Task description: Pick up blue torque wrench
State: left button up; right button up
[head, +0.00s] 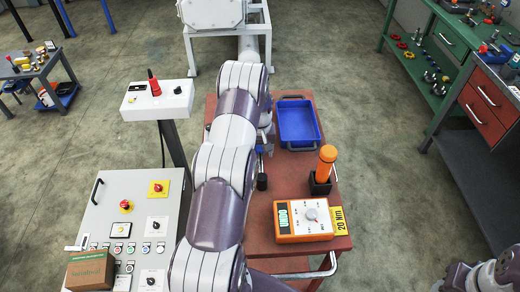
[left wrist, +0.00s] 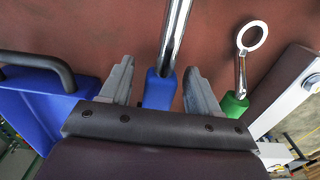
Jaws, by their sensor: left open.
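The blue torque wrench has a blue handle (left wrist: 159,90) and a bright chrome shaft that runs up and out of the left wrist view. My left gripper (left wrist: 158,68) is open, with one finger on each side of the blue handle. Gaps show between the fingers and the handle. In the head view my left arm reaches over the red table and hides most of the wrench area and most of the gripper. My right gripper is not in view; only part of my right arm shows at the lower right.
A green-handled ring wrench (left wrist: 237,100) lies right of the gripper in the left wrist view. A blue tray (head: 298,122), an orange-handled tool (head: 327,160) in a black holder and an orange-and-white meter (head: 303,219) stand on the red table (head: 262,215). A grey control panel (head: 108,190) is left.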

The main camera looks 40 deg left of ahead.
aim_at(261, 148)
pick_arm(q)
jog(key=shift+r, duration=0.1)
grip_shut()
jog(key=r, duration=0.1)
jog(key=r+b, duration=0.1)
jog(key=r, duration=0.2)
jog(key=shift+d+r+b, duration=0.15)
jog(key=shift+d+b, duration=0.15)
jog(key=shift+b, duration=0.05)
jog(key=s+d+r+b, duration=0.2)
jog(key=d+r, duration=0.4)
jog(key=d, duration=0.4)
jog(key=shift+s+d+r, duration=0.35)
jog(key=shift+s, duration=0.05)
